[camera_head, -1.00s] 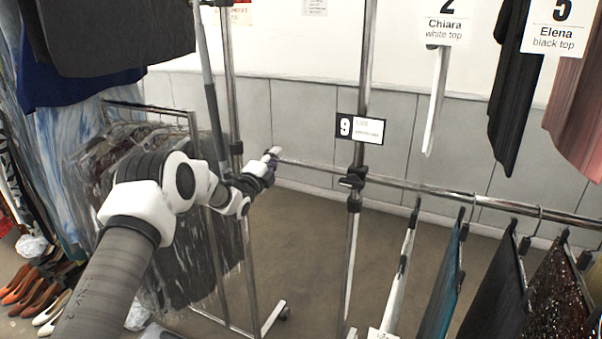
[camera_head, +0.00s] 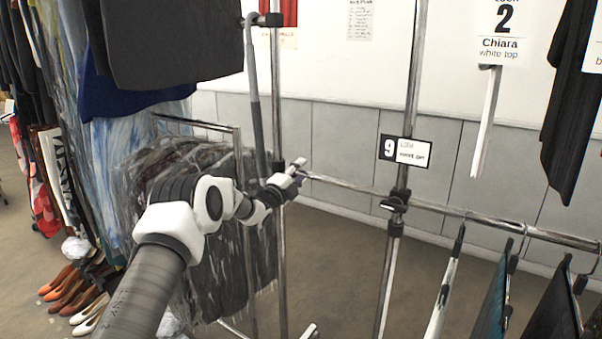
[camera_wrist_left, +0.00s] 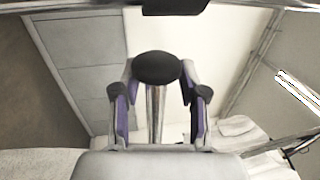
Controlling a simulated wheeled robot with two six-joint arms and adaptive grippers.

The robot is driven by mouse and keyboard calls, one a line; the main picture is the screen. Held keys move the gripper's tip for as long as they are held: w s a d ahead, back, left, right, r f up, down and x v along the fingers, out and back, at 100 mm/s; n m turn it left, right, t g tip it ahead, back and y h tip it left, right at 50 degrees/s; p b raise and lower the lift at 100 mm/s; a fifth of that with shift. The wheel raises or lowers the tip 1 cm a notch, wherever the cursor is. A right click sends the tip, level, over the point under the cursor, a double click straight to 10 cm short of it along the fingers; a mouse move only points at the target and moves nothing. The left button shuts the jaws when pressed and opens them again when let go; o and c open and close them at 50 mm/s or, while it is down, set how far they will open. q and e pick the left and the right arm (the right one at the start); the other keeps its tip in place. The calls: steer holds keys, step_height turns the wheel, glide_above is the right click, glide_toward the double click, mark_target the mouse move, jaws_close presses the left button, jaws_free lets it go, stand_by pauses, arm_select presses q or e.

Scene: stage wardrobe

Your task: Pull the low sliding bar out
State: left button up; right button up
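The low sliding bar (camera_head: 345,184) is a thin chrome rail. It runs from my left gripper (camera_head: 299,172) rightward through a black clamp (camera_head: 394,205) on an upright post. My left gripper is at the bar's left end. In the left wrist view a black rounded end cap (camera_wrist_left: 157,67) sits between the purple-padded fingers (camera_wrist_left: 158,100), with a chrome rod (camera_wrist_left: 156,115) below it. The fingers stand apart around it; I cannot tell whether they press on it. My right gripper is not in view.
Hangers with garments (camera_head: 492,295) hang on the rail at the right. A card marked 9 (camera_head: 404,151) is on the post (camera_head: 407,90). Plastic-covered clothes (camera_head: 240,270) hang behind my left arm. Shoes (camera_head: 75,290) stand on the floor at the lower left.

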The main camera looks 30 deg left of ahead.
arm_select(q)
steer(key=shift+f, duration=0.2)
steer(key=shift+s+a+f, duration=0.15)
steer(key=shift+s, duration=0.1)
steer(key=v, duration=1.1)
steer(key=shift+s+d+r, duration=0.2)
steer(key=shift+s, duration=0.05)
